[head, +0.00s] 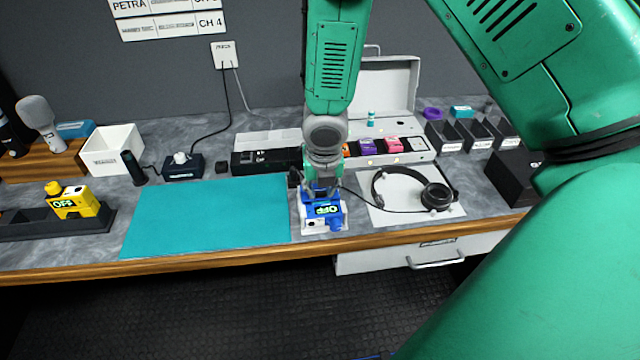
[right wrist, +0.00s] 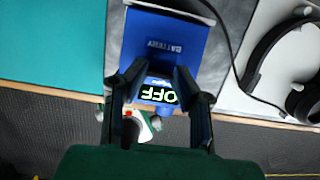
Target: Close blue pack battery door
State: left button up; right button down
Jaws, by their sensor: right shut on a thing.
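The blue pack (head: 322,211) sits at the front of the counter, right of the teal mat, with a lit OFF display facing the edge. In the right wrist view, a blue panel marked BATTERY (right wrist: 165,47) lies beyond the OFF display (right wrist: 158,95) of the blue pack. I cannot tell whether this panel is the battery door or how far it is open. My right gripper (head: 320,186) is over the blue pack from above. It also shows in the right wrist view (right wrist: 159,77), its fingers shut on the blue pack. My left gripper is out of view.
A teal mat (head: 210,213) lies left of the blue pack. Headphones (head: 436,196) with a cable lie close on its right. A yellow pack (head: 72,201) stands in a dark holder at far left. An open white case (head: 384,88) stands behind my arm.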

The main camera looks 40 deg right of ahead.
jog(key=shift+s+f, duration=0.1)
jog(key=shift+f, duration=0.05)
dwell(0.3)
jog(key=c, duration=1.3)
grip_release()
jog(key=shift+r, duration=0.5)
jog(key=v, duration=1.1)
jog(key=shift+a+f, duration=0.1)
